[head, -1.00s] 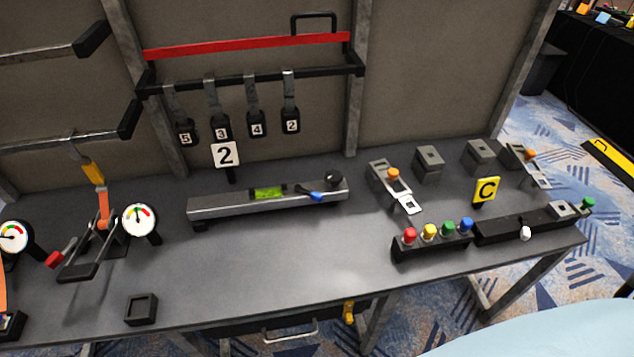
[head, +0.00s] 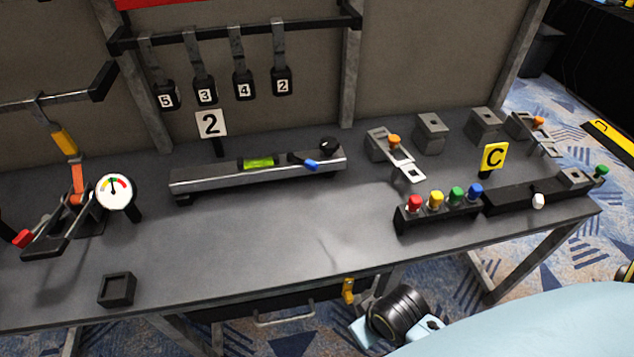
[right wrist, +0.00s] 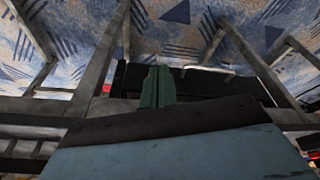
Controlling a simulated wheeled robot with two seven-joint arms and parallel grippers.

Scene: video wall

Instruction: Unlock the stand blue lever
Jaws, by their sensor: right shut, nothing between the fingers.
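The blue lever (head: 311,165) sits on the front side of a long grey stand (head: 215,180), near its right end. The stand lies on the workbench and carries a green level vial (head: 258,163) and a black knob (head: 329,145). My right gripper (right wrist: 157,86) shows in the right wrist view as green fingers, shut and empty, with carpet and bench legs beyond. In the head view, part of my right arm is below the bench's front edge, apart from the stand. My left gripper is not in view.
A row of coloured buttons (head: 440,211) stands right of the stand, near the front edge. Grey switch boxes (head: 430,133) are behind it. A round gauge (head: 115,191) and small black box (head: 117,290) are at left. Bench space in front of the stand is clear.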

